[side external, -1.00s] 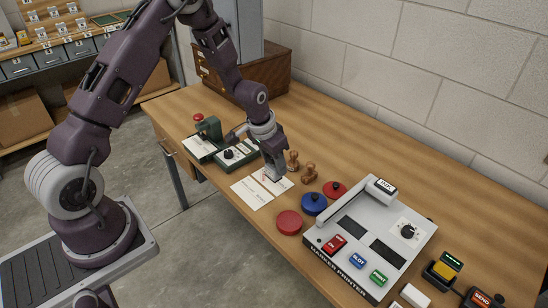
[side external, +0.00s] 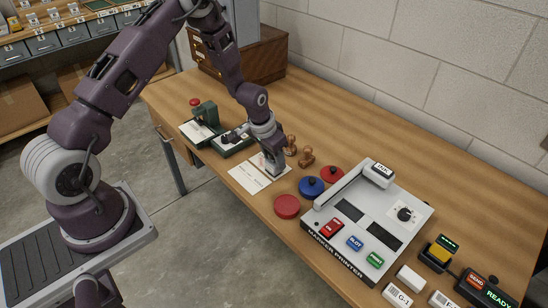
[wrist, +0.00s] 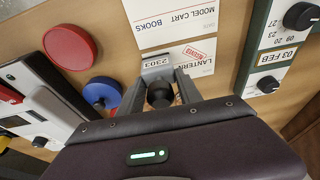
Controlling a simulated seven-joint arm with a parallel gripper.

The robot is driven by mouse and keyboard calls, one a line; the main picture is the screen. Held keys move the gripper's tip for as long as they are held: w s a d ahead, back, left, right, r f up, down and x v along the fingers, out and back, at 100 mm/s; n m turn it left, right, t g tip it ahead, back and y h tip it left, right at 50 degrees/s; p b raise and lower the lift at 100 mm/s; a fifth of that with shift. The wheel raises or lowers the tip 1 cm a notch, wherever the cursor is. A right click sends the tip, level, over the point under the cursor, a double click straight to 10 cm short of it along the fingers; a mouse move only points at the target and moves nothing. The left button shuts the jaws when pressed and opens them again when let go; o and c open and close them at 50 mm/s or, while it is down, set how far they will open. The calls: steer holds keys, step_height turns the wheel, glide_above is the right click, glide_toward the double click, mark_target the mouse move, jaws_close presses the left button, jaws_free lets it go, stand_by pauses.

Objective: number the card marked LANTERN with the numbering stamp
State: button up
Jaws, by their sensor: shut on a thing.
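The LANTERN card (wrist: 198,60), white with a red stamped mark, lies flat on the desk under the front of my gripper in the wrist view. In the side view its red-marked part (side external: 262,163) shows beside the fingers. My gripper (wrist: 165,88) is shut on the numbering stamp (wrist: 157,63), which has a dark round knob and a plate reading 2303. The stamp is over the card's left part and hides it. I cannot tell whether its foot touches the card. My gripper (side external: 273,168) points down in the side view.
The MODEL CART card (wrist: 165,18) lies alongside. A marker printer (side external: 375,215), a red round tin (side external: 287,206) and a blue pad (side external: 311,187) are to the right. Wooden stamps (side external: 306,156) stand close behind my gripper. A date stand (side external: 232,146) is at left.

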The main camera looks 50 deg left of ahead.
steer(key=shift+f, duration=0.55)
stand_by(0.9)
steer(key=shift+r, duration=0.1)
steer(key=shift+r, duration=3.45)
steer(key=shift+w, duration=0.1)
